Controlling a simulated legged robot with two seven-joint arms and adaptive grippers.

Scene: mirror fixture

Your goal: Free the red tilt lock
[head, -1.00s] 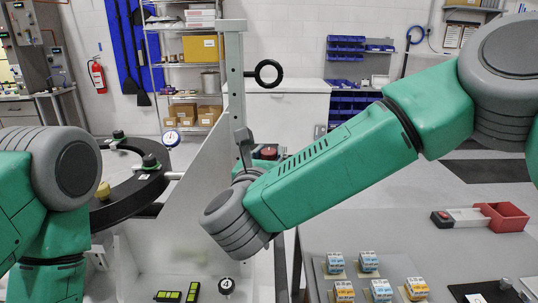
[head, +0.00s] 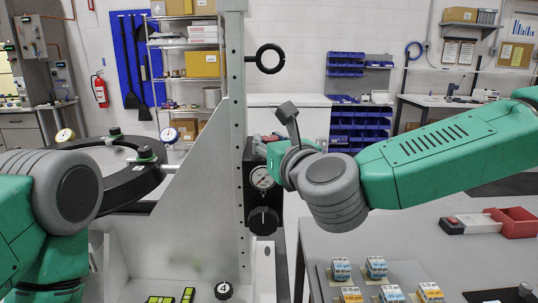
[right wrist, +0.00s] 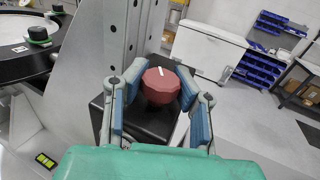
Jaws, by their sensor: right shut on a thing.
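The red tilt lock (right wrist: 160,86) is a faceted knob with a white mark on top, mounted on a black block on the fixture's post, in the right wrist view. My right gripper (right wrist: 161,72) is shut on it, one blue-padded finger on each side. In the head view my right gripper (head: 272,143) reaches the post from the right and mostly hides the knob. The black block (head: 252,195) carries a round gauge (head: 262,178) and a black knob (head: 263,220) below the gripper. My left arm shows at the left edge, its gripper out of view.
The perforated post (head: 235,120) stands just left of my right gripper, with a black ring (head: 269,58) above. The round mirror frame (head: 120,190) is at the left.

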